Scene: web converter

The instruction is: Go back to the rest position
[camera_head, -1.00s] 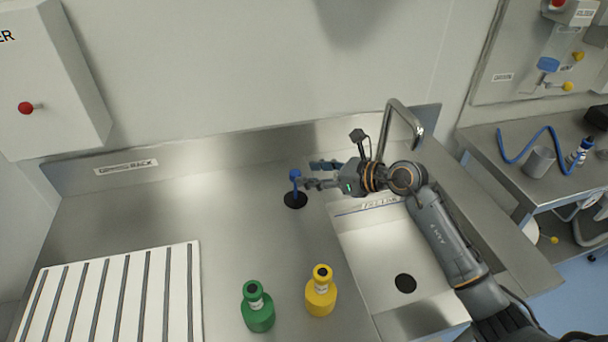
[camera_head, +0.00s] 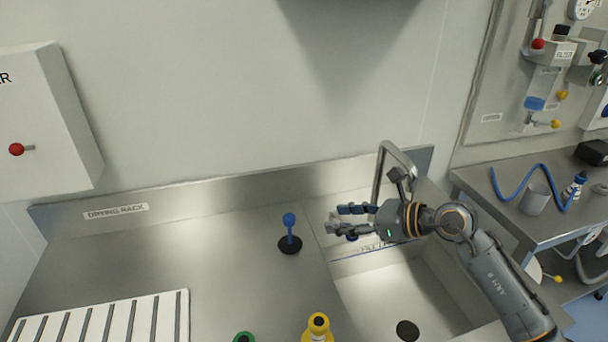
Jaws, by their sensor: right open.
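My right gripper (camera_head: 341,219) is open and empty above the left edge of the sink, with its fingers pointing left. A blue-topped stick (camera_head: 290,229) stands upright on a round black base on the steel counter (camera_head: 230,255), left of the gripper and apart from it. My left gripper does not show.
The sink basin (camera_head: 385,290) and its tap (camera_head: 383,160) lie under and behind my right arm. A yellow bottle (camera_head: 318,326) and a green bottle (camera_head: 244,337) stand at the bottom edge. A white drying rack (camera_head: 115,318) lies at the left. A side table (camera_head: 490,195) stands right.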

